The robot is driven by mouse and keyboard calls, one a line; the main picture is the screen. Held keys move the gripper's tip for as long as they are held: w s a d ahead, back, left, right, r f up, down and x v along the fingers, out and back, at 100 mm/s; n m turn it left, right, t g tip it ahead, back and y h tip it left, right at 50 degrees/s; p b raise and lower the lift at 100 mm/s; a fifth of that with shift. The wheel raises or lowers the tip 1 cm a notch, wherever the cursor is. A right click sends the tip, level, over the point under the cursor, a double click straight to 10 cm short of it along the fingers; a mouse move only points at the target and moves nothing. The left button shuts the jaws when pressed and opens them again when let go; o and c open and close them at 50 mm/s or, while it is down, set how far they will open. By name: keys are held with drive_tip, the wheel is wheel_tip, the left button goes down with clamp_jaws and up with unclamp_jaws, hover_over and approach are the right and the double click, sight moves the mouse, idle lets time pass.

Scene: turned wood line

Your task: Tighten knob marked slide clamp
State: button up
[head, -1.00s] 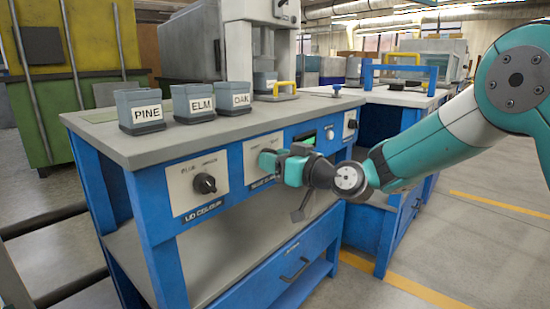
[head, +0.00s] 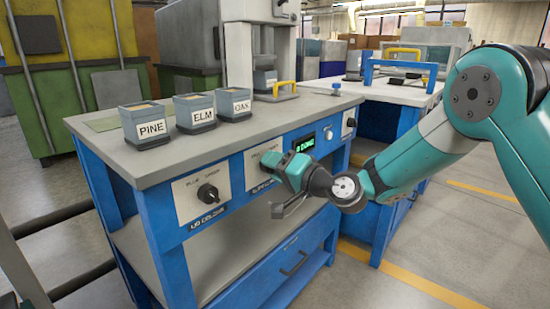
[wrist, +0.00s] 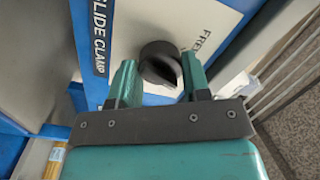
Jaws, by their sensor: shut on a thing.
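The slide clamp knob (wrist: 158,55) is round and black, on a pale plate on the blue bench front. In the wrist view its raised grip bar lies at a slant. The label "SLIDE CLAMP" (wrist: 98,38), its first letter cut off, runs beside the plate, and part of a word starting "FRE" shows at the plate's other side. My gripper (head: 272,166) is at this plate, its two teal fingers on either side of the knob and shut on it. In the head view the gripper mostly hides the knob.
Another black knob (head: 208,193) is on the lid colour plate to the left. A green-lit display (head: 304,144) is right of my gripper. Bins marked PINE (head: 147,125), ELM (head: 195,112) and OAK (head: 234,105) stand on the bench top (head: 270,117). Open floor lies to the right.

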drive_tip(key=m+p, duration=0.3)
drive_tip(key=m, duration=0.1)
drive_tip(key=shift+r+m, duration=0.1)
drive_tip(key=shift+m, duration=0.2)
idle(0.3)
drive_tip(key=o, duration=0.9)
drive_tip(key=shift+d, duration=0.1)
drive_tip(key=b+v, duration=0.7)
drive_tip(key=v, duration=1)
drive_tip(key=shift+s+d, duration=0.1)
